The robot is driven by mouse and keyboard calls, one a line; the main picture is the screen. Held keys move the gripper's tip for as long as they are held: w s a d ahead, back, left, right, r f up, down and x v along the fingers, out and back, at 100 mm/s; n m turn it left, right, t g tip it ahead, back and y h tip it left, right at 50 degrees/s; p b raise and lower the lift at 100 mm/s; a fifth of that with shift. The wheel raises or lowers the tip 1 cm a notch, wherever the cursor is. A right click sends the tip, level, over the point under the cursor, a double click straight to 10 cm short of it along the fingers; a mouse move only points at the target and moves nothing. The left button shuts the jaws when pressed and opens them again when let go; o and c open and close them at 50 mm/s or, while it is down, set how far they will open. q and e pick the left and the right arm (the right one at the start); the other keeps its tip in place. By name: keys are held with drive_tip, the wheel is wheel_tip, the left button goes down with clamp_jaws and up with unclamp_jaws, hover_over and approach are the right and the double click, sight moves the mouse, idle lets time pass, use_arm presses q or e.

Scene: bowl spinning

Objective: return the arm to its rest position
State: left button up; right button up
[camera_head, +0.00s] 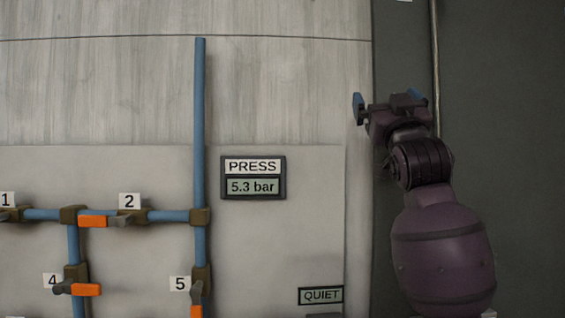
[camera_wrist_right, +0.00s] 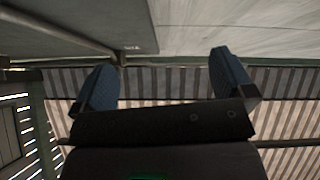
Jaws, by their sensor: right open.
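My right arm (camera_head: 440,245) rises from the lower right in the head view. My right gripper (camera_head: 387,97) is at its top, beside the edge between the light wall and the dark wall. Its two blue fingertips stand apart. In the right wrist view my right gripper (camera_wrist_right: 165,85) is open, with nothing between its fingers. My left gripper is not in view.
Blue pipes (camera_head: 199,130) with orange-handled valves (camera_head: 92,221) and number labels run along the wall at left. A pressure display (camera_head: 253,187) reads 5.3 bar. A QUIET sign (camera_head: 321,295) is lower down. A thin vertical pipe (camera_head: 435,40) runs behind my right arm.

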drive_tip(key=w+d+f+n+g+y, duration=0.1)
drive_tip(key=w+f+n+g, duration=0.15)
drive_tip(key=f, duration=2.45)
drive_tip(key=s+d+f+g, duration=0.1)
drive_tip(key=s+f+g, duration=0.1)
drive_tip(key=f, duration=0.9)
drive_tip(key=s+d+f+g, duration=0.1)
drive_tip(key=s+f+g, duration=0.2)
drive_tip(key=f, duration=0.7)
drive_tip(key=s+d+f+m+g+h, duration=0.1)
drive_tip(key=s+d+f+g, duration=0.1)
drive_tip(key=s+f, duration=1.2)
drive_tip(key=s+d+f+m+g+h, duration=0.1)
drive_tip(key=s+f+g, duration=0.4)
drive_tip(key=s+f, duration=0.9)
wheel_tip(320, 180, down, 4)
drive_tip(key=shift+s+d+f+m+h, duration=0.1)
drive_tip(key=shift+s+d+m+h, duration=0.25)
drive_tip(key=shift+d+m, duration=0.65)
drive_tip(key=shift+d+n+g, duration=0.2)
drive_tip(key=shift+n+g, duration=0.05)
